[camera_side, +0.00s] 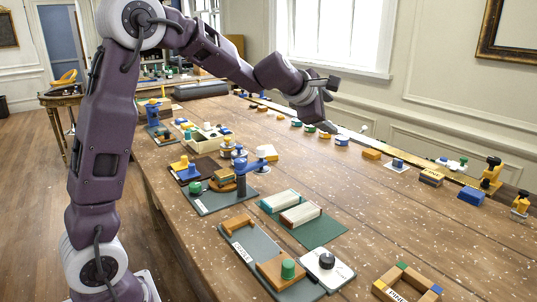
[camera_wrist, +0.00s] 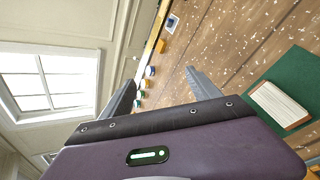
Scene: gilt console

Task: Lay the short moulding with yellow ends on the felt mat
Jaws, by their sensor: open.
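A dark green mat (camera_side: 322,232), which looks like the felt mat, lies on the table right of centre. On it lie two short pale ribbed mouldings, one with a teal side (camera_side: 281,200) and one with a red-brown side (camera_side: 301,215). The mat (camera_wrist: 290,68) and one pale moulding (camera_wrist: 280,105) also show at the right of the wrist view. I cannot make out a moulding with yellow ends. My gripper (camera_side: 326,127) is raised above the far part of the table, away from the mat. In the wrist view its fingers (camera_wrist: 165,88) are apart with nothing between them.
A wooden corner frame (camera_side: 383,287) stands at the front. Small blocks line the back edge. The table's middle right is clear.

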